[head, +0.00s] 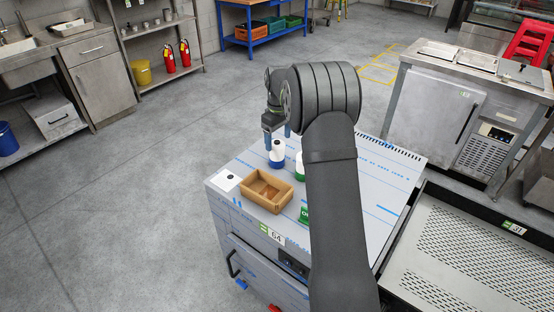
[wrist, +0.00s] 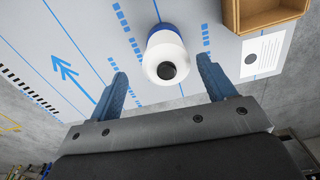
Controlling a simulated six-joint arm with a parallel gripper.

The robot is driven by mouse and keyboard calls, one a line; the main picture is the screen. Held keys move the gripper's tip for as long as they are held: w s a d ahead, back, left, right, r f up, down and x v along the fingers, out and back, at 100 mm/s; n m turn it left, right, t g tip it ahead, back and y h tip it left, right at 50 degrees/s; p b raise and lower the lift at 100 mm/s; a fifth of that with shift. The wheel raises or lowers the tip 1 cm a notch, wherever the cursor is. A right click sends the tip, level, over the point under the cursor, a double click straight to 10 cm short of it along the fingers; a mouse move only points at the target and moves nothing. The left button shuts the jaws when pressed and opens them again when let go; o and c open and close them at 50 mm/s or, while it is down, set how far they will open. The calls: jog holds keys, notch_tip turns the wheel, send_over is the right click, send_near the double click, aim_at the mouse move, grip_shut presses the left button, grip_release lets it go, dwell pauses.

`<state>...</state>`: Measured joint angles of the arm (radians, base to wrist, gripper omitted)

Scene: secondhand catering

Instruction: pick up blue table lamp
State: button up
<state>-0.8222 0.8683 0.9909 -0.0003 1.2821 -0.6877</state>
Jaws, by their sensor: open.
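The blue table lamp (head: 277,154) stands upright on the cabinet top, behind the cardboard box in the head view. It has a white upper part and a blue base. In the wrist view the lamp (wrist: 166,58) shows from above, its white top with a dark round centre and a blue edge behind. My gripper (head: 277,139) is just above the lamp in the head view. In the wrist view my gripper (wrist: 164,86) is open and empty. Its two blue fingers are spread wider than the lamp, which shows between and slightly beyond their tips.
A similar green-based lamp (head: 299,166) stands right of the blue one, partly hidden by my arm. A green item (head: 304,214) is by the open cardboard box (head: 250,203). A white card (head: 227,182) lies left on the cabinet top (head: 374,192). The cabinet's left edge is near.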

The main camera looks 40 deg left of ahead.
aim_at(277, 151)
jog(key=shift+s+f, duration=0.2)
jog(key=shift+f, duration=1.3)
jog(key=shift+s+f, duration=0.2)
jog(key=shift+f, duration=1.25)
jog(key=c, duration=1.3)
